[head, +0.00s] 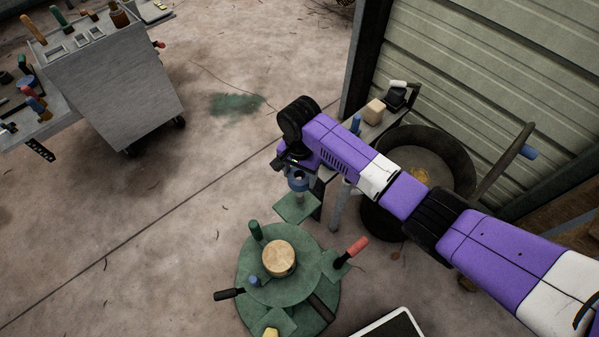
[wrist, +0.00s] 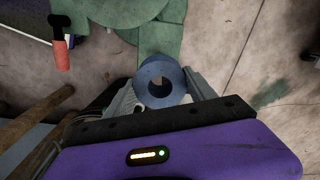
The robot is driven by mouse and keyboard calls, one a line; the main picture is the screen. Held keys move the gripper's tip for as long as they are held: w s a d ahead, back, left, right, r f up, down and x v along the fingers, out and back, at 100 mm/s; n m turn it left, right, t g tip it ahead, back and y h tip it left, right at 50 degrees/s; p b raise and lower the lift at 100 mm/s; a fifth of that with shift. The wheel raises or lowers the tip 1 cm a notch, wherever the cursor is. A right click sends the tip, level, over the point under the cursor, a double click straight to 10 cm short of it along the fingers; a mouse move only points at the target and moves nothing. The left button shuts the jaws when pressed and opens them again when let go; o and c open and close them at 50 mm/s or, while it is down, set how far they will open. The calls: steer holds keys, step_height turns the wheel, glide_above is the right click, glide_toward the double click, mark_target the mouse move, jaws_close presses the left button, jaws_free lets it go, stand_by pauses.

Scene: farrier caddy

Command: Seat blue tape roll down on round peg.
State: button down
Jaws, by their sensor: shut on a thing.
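The blue tape roll (head: 298,184) is held between the two fingers of my gripper (head: 297,172), above a green square plate (head: 287,210) of the caddy. In the wrist view the blue tape roll (wrist: 149,75) sits between the grey fingertips of my gripper (wrist: 161,83), its round hole facing the camera. A small grey upright shape (head: 299,200), perhaps the round peg, shows just under the roll in the head view. I cannot tell whether the roll touches it or is around it. My gripper and the roll hide part of this spot.
The round green caddy (head: 247,300) carries a wooden disc (head: 279,258), a dark green cylinder (head: 255,231) and a red-handled tool (head: 357,247). A bench (head: 370,132) and a black tub (head: 465,165) stand right of my gripper. Bare floor lies to the left.

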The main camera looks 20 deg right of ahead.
steer(key=b, duration=0.2)
glide_above(300, 194)
steer(key=shift+a+f, duration=0.1)
steer(key=shift+f, duration=2.15)
steer(key=shift+f, duration=0.15)
steer(key=shift+f+b, duration=0.85)
steer(key=shift+f, duration=0.65)
steer(key=shift+f+b, duration=1.95)
steer(key=shift+f, duration=0.8)
stand_by(1.1)
